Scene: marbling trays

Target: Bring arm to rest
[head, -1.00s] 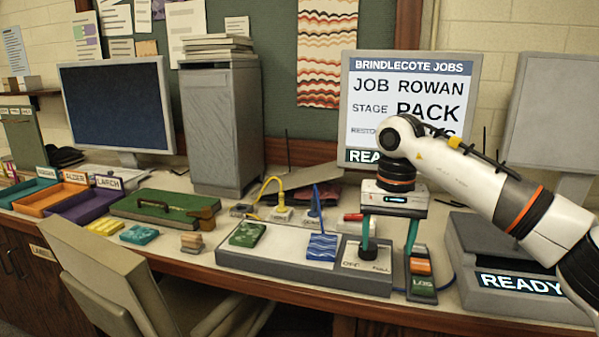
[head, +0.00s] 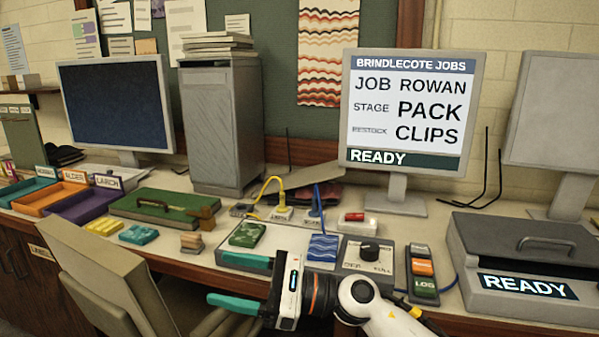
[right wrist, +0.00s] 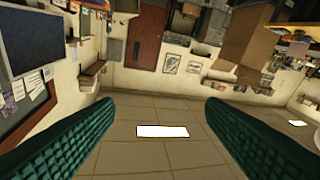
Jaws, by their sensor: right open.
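My right gripper (head: 240,287) is open and empty in the head view. It points left, low in front of the desk's front edge, and hides part of the grey panel there. In the right wrist view its two green fingers (right wrist: 160,135) are wide apart with nothing between them, and the far room and floor show beyond. My left gripper is not in view.
The grey panel (head: 236,260) holds a green block (head: 247,234), a blue wavy block (head: 322,247) and a black dial (head: 369,251). A button box (head: 422,273) and a lidded grey machine (head: 520,265) stand to the right. A chair (head: 110,270) stands front left.

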